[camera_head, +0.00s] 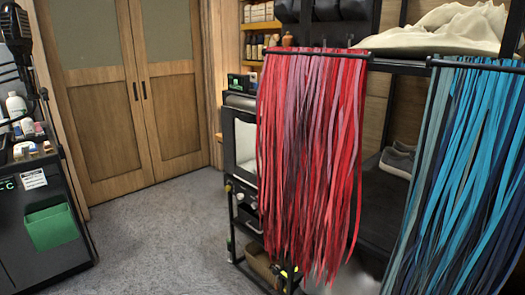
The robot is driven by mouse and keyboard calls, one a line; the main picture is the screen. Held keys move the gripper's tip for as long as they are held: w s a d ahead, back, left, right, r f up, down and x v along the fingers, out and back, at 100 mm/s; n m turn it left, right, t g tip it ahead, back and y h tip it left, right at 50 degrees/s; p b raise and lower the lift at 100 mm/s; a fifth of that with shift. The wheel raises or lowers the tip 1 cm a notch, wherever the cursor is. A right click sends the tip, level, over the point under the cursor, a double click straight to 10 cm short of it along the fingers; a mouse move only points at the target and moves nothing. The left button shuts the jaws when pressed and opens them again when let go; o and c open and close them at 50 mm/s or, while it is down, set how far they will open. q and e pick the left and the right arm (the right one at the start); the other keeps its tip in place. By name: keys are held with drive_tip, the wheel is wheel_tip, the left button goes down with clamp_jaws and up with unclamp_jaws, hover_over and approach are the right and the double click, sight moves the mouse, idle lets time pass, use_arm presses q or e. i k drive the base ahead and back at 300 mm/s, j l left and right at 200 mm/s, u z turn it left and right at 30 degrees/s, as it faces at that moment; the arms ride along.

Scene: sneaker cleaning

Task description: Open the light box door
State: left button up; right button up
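What looks like the light box (229,142) is a dark cabinet with a pale-framed front panel. It stands on the rack left of the middle of the head view. The hanging red laces cover its right side. I cannot tell for sure whether its door is shut or ajar. Neither of my grippers shows in the head view.
Red laces (310,150) and blue laces (470,165) hang from bars on a black rack. Grey shoes (398,160) sit on a shelf behind. A black cart (35,225) with bottles and a green bin (51,227) stands left. Grey floor (160,235) between is clear.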

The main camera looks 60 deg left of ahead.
sight(228, 114)
drive_tip(key=u, duration=2)
